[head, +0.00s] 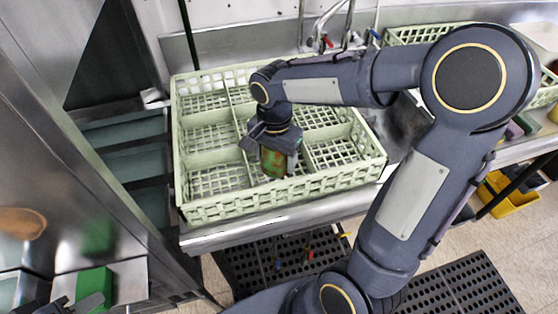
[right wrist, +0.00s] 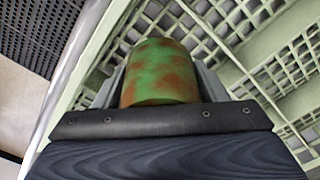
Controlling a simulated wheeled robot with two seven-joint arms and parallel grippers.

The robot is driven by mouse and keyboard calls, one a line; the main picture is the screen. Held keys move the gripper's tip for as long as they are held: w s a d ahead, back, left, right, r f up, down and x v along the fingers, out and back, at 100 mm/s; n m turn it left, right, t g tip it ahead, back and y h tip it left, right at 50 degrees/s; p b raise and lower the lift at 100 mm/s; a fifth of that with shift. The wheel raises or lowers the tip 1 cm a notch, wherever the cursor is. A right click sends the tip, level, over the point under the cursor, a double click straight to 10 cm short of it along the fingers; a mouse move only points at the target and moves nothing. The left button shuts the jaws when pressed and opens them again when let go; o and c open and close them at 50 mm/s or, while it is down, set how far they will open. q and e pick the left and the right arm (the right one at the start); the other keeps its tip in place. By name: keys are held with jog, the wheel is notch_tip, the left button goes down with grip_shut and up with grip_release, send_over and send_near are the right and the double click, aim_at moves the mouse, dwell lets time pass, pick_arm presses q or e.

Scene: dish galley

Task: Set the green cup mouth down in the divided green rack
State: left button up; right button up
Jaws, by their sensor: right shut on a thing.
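The green cup (head: 273,163), mottled with brown patches, is in my right gripper (head: 276,155). It also shows in the right wrist view (right wrist: 160,75). The gripper is shut on the cup, with a finger on either side. The divided green rack (head: 225,208) is pale green and stands on the steel counter. The cup is over or in its front middle compartment; I cannot tell if it touches the bottom. Which way its mouth faces is not clear. My left gripper (head: 76,304) shows only in part at the lower left edge, and its jaws are unclear.
The rack's other visible compartments look empty. A tap (head: 325,28) stands behind, and another pale green rack (head: 415,34) is at the back right. Steel panels rise on the left. A yellow bin (head: 508,200) and black perforated mats (head: 455,285) are on the floor.

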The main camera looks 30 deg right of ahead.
jog(key=shift+w+d+f, duration=0.3)
jog(key=shift+d+f, duration=0.1)
jog(key=shift+f, duration=0.15)
jog(key=shift+w+d+f, duration=0.25)
jog(key=shift+d+f, duration=0.1)
jog(key=shift+f, duration=0.2)
jog(key=shift+w+d+f, duration=0.1)
jog(key=shift+d+f, duration=0.05)
jog(key=shift+f, duration=0.8)
jog(key=shift+w+d+f, duration=0.1)
jog(key=shift+f, duration=0.85)
jog(key=shift+f, duration=0.15)
jog(key=o, duration=1)
